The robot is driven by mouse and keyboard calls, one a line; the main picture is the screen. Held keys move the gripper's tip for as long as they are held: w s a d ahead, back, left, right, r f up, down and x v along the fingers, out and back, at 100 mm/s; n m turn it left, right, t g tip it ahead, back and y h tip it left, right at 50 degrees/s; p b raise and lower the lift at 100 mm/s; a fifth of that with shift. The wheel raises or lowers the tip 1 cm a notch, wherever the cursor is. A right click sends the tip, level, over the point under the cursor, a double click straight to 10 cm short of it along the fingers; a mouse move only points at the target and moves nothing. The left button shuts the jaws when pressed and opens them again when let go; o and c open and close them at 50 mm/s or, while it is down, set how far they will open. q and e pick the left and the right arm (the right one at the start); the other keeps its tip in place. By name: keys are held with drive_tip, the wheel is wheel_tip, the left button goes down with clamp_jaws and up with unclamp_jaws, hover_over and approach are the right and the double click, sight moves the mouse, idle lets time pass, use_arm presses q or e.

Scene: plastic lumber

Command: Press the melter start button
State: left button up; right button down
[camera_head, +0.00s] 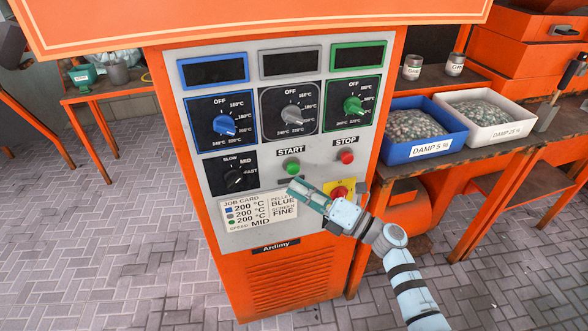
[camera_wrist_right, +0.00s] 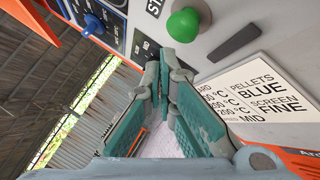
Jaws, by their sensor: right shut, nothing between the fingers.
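The green start button (camera_head: 292,167) sits under the START label on the grey panel of the orange melter (camera_head: 290,290). It also shows near the top of the right wrist view (camera_wrist_right: 183,25). My right gripper (camera_head: 298,187) is shut and empty, with its tips just below the button in the head view. In the right wrist view its teal fingers (camera_wrist_right: 166,62) come together below the button. The tips look apart from the button, but the depth of the gap is hard to tell. My left gripper is not in view.
A red stop button (camera_head: 346,157) is right of the start button. A red button on yellow (camera_head: 339,191) is partly behind my gripper. Knobs, a job card (camera_head: 258,212) and dark displays share the panel. Blue (camera_head: 400,155) and white bins stand right.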

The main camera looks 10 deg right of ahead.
drive_tip(key=s+p, duration=0.1)
drive_tip(key=s, duration=0.3)
drive_tip(key=shift+s+d+r+p, duration=0.1)
drive_tip(key=shift+s+d+p, duration=0.05)
drive_tip(key=shift+p, duration=0.25)
idle(0.4)
